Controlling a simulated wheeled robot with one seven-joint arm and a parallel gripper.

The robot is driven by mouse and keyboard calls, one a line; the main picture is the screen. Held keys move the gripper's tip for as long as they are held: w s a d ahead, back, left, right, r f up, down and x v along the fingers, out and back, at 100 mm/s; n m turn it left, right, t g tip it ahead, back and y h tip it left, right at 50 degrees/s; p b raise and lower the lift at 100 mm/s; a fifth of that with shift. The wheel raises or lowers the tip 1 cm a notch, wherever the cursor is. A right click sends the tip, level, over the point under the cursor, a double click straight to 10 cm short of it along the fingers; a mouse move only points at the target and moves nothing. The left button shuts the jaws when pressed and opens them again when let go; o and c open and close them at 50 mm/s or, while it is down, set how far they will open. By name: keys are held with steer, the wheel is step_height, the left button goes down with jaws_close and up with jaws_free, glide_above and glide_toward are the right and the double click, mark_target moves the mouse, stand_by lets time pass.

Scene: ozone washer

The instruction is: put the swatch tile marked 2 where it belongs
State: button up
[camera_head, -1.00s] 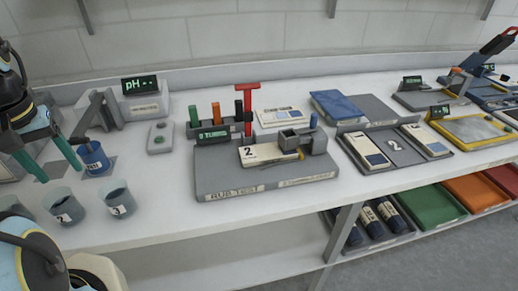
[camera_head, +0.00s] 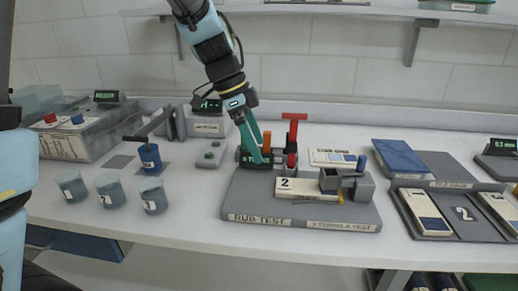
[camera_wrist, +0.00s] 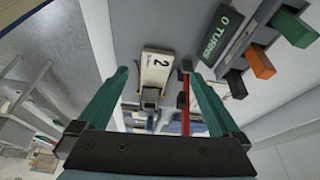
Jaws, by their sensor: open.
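The swatch tile marked 2 (camera_head: 297,187) is cream and lies flat on the grey rub test base (camera_head: 240,200), its right end under the dark grey rubbing block (camera_head: 330,180). In the wrist view the tile (camera_wrist: 157,66) shows ahead, between and beyond my fingertips. My gripper (camera_head: 260,160) is open and empty, above the back left of the base, near the red T-handled post (camera_head: 293,140). At right, a dark tray (camera_head: 434,236) has a bare middle slot marked 2 (camera_head: 463,213), with a tile on each side.
Orange and black upright blocks and the red post stand close to my gripper. Several cups (camera_head: 110,192), a blue pot (camera_head: 150,157) and a grey pad (camera_head: 212,154) are at left. A blue cloth-like slab (camera_head: 402,157) lies behind the tray. The front counter strip is clear.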

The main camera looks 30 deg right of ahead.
mark_target(281, 185)
steer(key=shift+s+d+r+m, duration=0.1)
steer(key=shift+s+d+m, duration=0.4)
steer(key=shift+d, duration=0.05)
steer(key=p+x, duration=0.2)
steer(key=x, duration=0.9)
steer(key=shift+p, duration=0.3)
steer(key=shift+r, duration=0.1)
steer(key=c, duration=1.3)
